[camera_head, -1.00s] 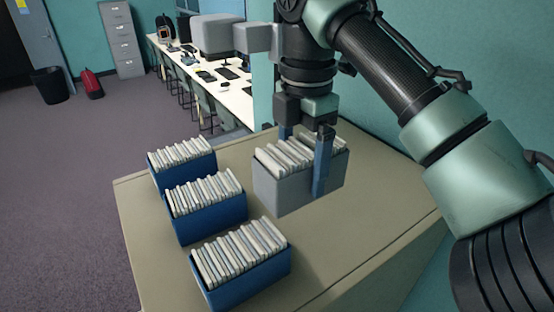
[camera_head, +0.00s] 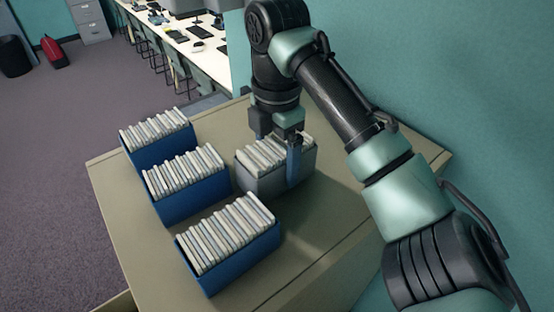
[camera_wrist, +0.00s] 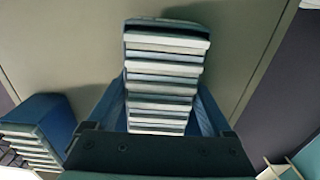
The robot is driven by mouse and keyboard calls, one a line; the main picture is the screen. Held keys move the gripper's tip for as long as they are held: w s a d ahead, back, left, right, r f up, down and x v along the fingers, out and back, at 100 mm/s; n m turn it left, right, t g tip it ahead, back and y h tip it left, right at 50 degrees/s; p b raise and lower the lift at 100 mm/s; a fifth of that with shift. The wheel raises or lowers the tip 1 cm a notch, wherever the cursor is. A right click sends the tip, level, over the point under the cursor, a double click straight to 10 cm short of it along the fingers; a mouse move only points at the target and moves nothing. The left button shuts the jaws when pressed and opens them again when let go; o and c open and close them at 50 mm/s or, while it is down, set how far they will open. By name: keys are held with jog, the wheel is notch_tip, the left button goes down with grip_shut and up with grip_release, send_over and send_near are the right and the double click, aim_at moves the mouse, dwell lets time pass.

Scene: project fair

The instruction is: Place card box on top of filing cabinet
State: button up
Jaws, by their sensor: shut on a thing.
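A grey card box (camera_head: 274,182) filled with white cards is in my gripper (camera_head: 278,156), one finger on its near right side. The far finger is mostly hidden. The box is upright at the broad beige cabinet top (camera_head: 225,255), right of the blue boxes; I cannot tell whether its base touches the surface. In the wrist view the box's cards (camera_wrist: 163,85) run between my two fingers.
Three blue card boxes stand on the cabinet's left part: far (camera_head: 165,151), middle (camera_head: 200,196) and near (camera_head: 235,260). A teal wall (camera_head: 430,80) bounds the right. A long white desk (camera_head: 190,40) and grey drawer cabinet (camera_head: 90,20) are behind.

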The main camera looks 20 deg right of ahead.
jog(key=shift+f, duration=0.5)
jog(key=shift+f, duration=0.2)
jog(key=o, duration=1.5)
jog(key=shift+s, duration=0.1)
jog(key=shift+r, duration=0.1)
notch_tip(320, 180, up, 12)
jog(key=shift+r+b, duration=0.1)
jog(key=shift+b, duration=0.4)
